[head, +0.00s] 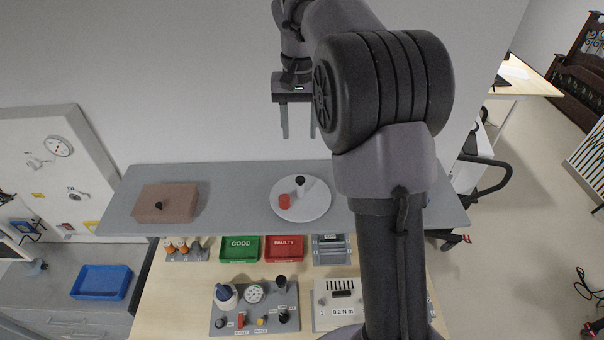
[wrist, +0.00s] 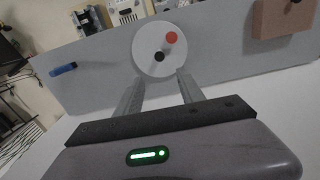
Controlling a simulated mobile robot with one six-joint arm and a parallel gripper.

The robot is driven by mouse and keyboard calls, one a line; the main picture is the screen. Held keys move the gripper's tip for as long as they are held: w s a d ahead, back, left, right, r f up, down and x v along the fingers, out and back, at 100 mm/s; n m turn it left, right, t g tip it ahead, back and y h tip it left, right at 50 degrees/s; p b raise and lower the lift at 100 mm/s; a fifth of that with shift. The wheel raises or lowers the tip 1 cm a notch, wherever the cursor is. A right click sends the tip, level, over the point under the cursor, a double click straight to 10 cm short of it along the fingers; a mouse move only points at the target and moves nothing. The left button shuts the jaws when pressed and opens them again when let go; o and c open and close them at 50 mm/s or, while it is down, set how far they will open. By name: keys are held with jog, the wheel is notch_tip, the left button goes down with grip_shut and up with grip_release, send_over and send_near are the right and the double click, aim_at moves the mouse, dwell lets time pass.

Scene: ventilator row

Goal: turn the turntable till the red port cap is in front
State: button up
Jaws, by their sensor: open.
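The turntable is a white round disc (head: 314,208) on the grey shelf, also in the wrist view (wrist: 144,46). The red port cap (head: 284,201) stands at the disc's left side, slightly toward the shelf's front edge, in the head view. It also shows in the wrist view (wrist: 171,37). A black knob (head: 300,181) tops a pale post on the disc; it is the dark round spot in the wrist view (wrist: 159,57). My gripper (head: 298,136) is open and empty, behind and above the disc. Its fingers (wrist: 160,74) point toward the disc in the wrist view.
A brown box (head: 167,203) with a dark knob sits on the shelf (head: 235,205) at left. A blue item (wrist: 62,70) lies on the shelf in the wrist view. Below are a green tray (head: 240,248), a red tray (head: 284,248) and a valve panel (head: 254,310). Shelf between box and disc is clear.

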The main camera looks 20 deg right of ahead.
aim_at(300, 178)
notch_tip(300, 178, down, 15)
jog(key=shift+f, duration=0.1)
grip_shut()
dwell(1.5)
